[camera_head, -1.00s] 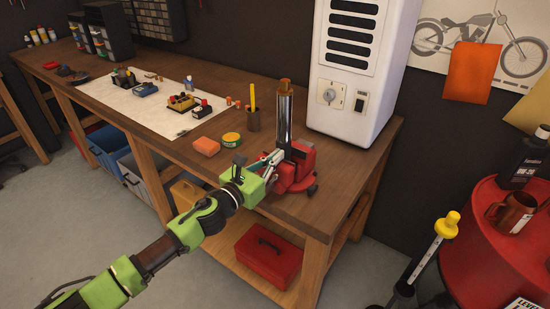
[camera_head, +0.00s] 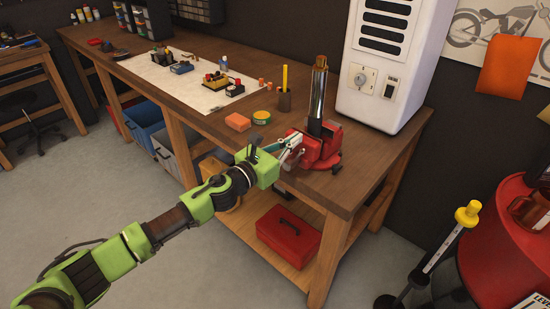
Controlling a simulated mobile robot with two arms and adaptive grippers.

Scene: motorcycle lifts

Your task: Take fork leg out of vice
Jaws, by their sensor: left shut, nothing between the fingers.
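The fork leg (camera_head: 317,98) is a chrome tube with a brown-orange top and a dark lower part. It stands upright in the red vice (camera_head: 324,148) near the front right of the wooden workbench (camera_head: 215,125). My left gripper (camera_head: 296,143), on the green arm, is at the left side of the vice, beside the jaws and below the chrome part of the leg. Its fingers are shut with nothing between them. Whether the fingertips touch the vice cannot be told. My right gripper is out of view.
A pencil cup (camera_head: 284,102), an orange block (camera_head: 237,122) and a round tin (camera_head: 261,117) stand left of the vice. A white cabinet (camera_head: 375,75) stands close behind it. A red toolbox (camera_head: 288,235) sits on the lower shelf. A red drum (camera_head: 500,245) is at right.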

